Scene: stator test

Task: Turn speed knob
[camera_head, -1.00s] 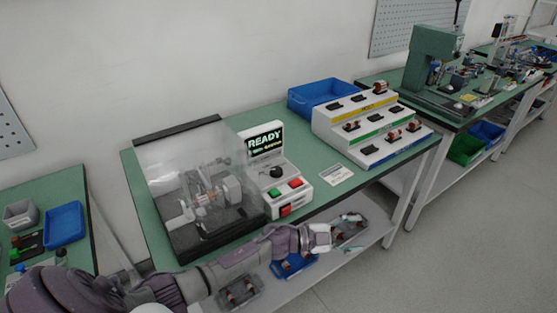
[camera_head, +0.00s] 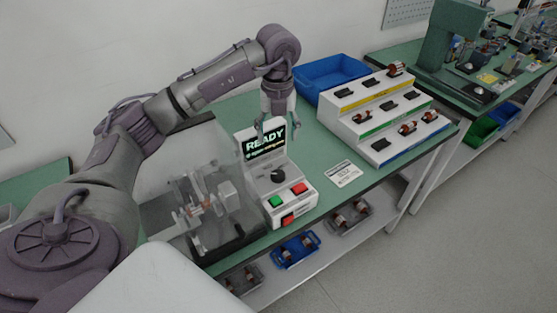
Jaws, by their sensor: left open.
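The white control box (camera_head: 291,206) stands on the green table. Its black speed knob (camera_head: 278,176) sits on the sloped face, below a screen (camera_head: 265,142) that reads READY. Below the knob are a green button (camera_head: 275,201) and a red button (camera_head: 299,189), with another red part (camera_head: 289,219) on the front. My left gripper (camera_head: 278,133) is open and points down, empty. In the picture it overlaps the top of the screen, above the knob and apart from it. My right gripper is not in view.
A clear-covered machine (camera_head: 204,208) stands left of the box, partly behind my left arm. A blue bin (camera_head: 328,76) and a white stepped rack (camera_head: 351,131) with small parts stand to the right. A white card (camera_head: 341,173) lies on the table (camera_head: 319,155).

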